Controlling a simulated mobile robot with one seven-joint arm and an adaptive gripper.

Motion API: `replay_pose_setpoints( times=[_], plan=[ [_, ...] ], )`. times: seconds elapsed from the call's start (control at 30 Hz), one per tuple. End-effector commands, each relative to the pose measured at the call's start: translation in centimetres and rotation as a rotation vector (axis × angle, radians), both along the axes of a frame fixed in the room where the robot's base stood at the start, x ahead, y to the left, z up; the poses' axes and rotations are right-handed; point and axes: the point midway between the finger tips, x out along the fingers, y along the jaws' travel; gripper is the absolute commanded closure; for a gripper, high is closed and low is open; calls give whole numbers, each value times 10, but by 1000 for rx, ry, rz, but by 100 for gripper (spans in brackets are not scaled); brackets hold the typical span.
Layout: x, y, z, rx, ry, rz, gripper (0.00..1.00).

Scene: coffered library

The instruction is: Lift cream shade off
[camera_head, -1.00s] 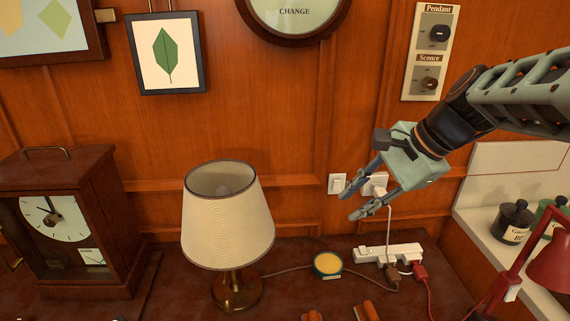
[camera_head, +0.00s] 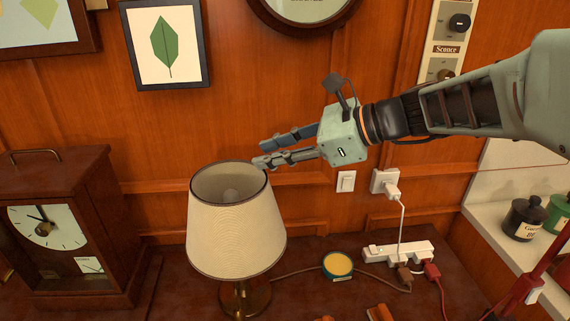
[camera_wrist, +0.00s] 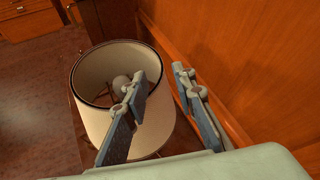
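The cream shade (camera_head: 235,228) sits upright on a brass lamp base (camera_head: 243,297) on the dark desk. Its top is open with a dark rim, and a bulb (camera_head: 231,195) shows inside. My gripper (camera_head: 261,153) is open and empty, just above and behind the shade's right rim, pointing left. In the wrist view the shade (camera_wrist: 98,118) lies below, and my gripper (camera_wrist: 158,78) has one finger over the shade's opening and the other outside it, on the wall side. I cannot tell whether a finger touches the rim.
A wooden clock (camera_head: 70,230) stands left of the lamp. A wood-panelled wall (camera_head: 300,110) is close behind. A round yellow-topped tin (camera_head: 338,266), a power strip (camera_head: 398,252) with cords and a red lamp (camera_head: 550,265) are to the right. A framed leaf picture (camera_head: 165,45) hangs above.

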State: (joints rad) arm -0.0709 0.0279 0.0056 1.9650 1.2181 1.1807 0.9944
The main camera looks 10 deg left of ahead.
Motion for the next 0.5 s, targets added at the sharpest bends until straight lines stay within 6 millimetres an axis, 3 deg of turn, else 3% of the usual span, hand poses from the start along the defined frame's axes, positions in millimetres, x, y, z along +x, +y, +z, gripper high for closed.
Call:
replay_pose_setpoints(
  times=[0.5],
  plan=[
    [5,49,-28,-2,-1,2,76]
  ],
)
